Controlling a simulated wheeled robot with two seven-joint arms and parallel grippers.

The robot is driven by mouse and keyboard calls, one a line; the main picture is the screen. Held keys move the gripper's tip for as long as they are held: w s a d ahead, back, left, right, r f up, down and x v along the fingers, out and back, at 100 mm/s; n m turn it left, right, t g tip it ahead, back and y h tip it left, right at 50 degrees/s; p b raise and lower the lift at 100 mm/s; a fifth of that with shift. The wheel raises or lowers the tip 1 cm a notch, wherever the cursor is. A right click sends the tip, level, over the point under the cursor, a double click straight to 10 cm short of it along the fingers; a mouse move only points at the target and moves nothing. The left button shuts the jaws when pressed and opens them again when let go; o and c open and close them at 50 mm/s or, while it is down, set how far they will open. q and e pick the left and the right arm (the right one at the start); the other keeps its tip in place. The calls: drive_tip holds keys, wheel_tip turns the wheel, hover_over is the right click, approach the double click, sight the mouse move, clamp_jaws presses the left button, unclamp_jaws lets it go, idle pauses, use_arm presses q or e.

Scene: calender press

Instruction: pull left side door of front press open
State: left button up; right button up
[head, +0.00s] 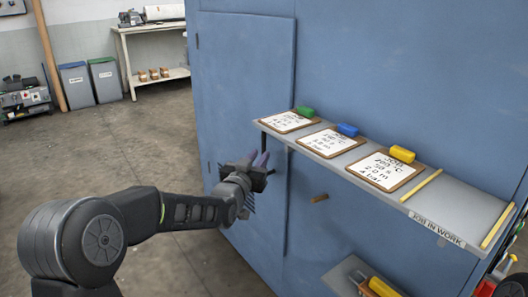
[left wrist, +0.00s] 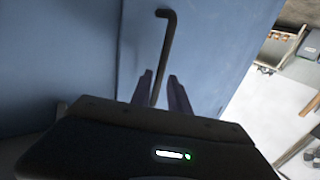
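The left side door (head: 245,85) is a tall blue panel on the blue press and looks shut in the head view. In the left wrist view its blue surface (left wrist: 215,45) fills the middle. A dark bar handle (left wrist: 167,45) with a bent end stands off it. My left gripper (head: 258,170) is at the door, below the left end of the shelf. In the left wrist view the two purple fingers of this gripper (left wrist: 160,92) are apart, with the bar between them and a gap visible. Contact cannot be made out. My right gripper is not in view.
A grey shelf (head: 455,200) sticks out from the press, bearing clipboards and coloured blocks. Open floor (head: 110,150) lies left; bins and a workbench (head: 160,28) stand far back.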

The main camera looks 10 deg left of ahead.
sight(263, 151)
use_arm(q)
drive_tip(key=shift+w+d, duration=0.15)
drive_tip(key=shift+w, duration=1.05)
drive_tip(key=shift+w+d, duration=0.1)
drive_tip(key=shift+w, duration=1.05)
clamp_jaws()
